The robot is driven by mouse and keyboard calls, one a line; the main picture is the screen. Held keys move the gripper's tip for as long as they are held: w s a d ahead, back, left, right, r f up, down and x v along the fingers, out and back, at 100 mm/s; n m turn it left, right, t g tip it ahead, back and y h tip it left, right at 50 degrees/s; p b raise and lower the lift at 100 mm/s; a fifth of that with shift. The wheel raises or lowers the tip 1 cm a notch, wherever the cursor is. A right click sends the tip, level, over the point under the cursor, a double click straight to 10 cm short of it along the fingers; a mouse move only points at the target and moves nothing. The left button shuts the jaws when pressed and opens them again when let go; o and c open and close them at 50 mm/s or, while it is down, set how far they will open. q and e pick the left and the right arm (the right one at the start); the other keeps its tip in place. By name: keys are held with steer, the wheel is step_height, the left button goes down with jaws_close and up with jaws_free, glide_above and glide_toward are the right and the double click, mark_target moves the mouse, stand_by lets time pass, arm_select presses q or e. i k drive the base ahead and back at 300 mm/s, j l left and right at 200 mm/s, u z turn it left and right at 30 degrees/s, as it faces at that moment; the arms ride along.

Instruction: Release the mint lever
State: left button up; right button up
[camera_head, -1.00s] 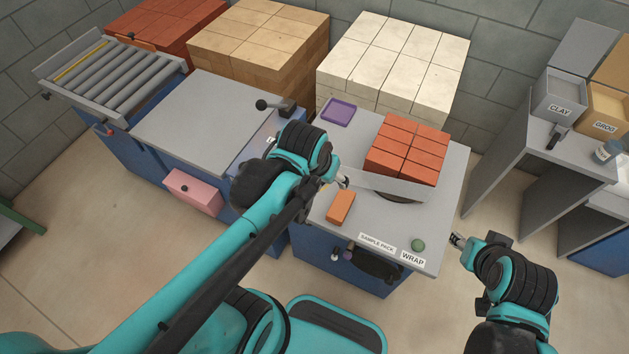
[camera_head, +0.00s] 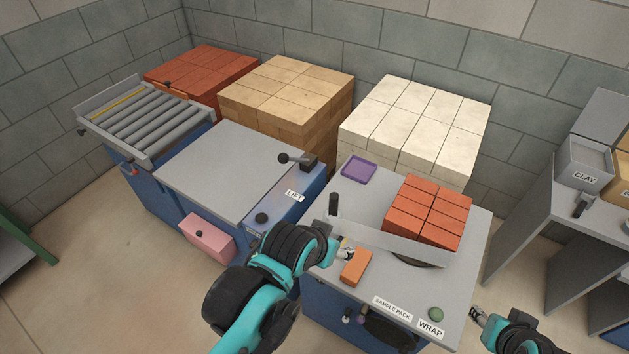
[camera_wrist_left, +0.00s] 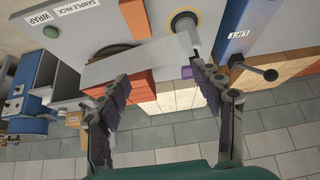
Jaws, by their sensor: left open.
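No mint-coloured lever stands out. A long grey metal bar (camera_head: 385,240) lies across the right worktop in front of the red bricks, with a dark upright handle (camera_head: 333,205) at its left end. My left gripper (camera_head: 347,252) is near the handle's front side, by an orange brick (camera_head: 355,268). In the left wrist view its fingers (camera_wrist_left: 158,76) are open, with the bar (camera_wrist_left: 140,58) beyond them and a dark handle (camera_wrist_left: 196,45) close to the right fingertip; contact is unclear. My right gripper (camera_head: 477,315) is off the worktop's right edge, its jaw state unclear.
A black-knobbed lever (camera_head: 296,160) stands beside the LIFT label. Red bricks (camera_head: 428,213) are stacked behind the bar. A purple tray (camera_head: 358,171) and a green button (camera_head: 435,314) sit on the worktop. The left bench top (camera_head: 225,170) is clear.

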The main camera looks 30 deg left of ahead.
mark_target(254, 242)
steer(key=u, duration=1.75)
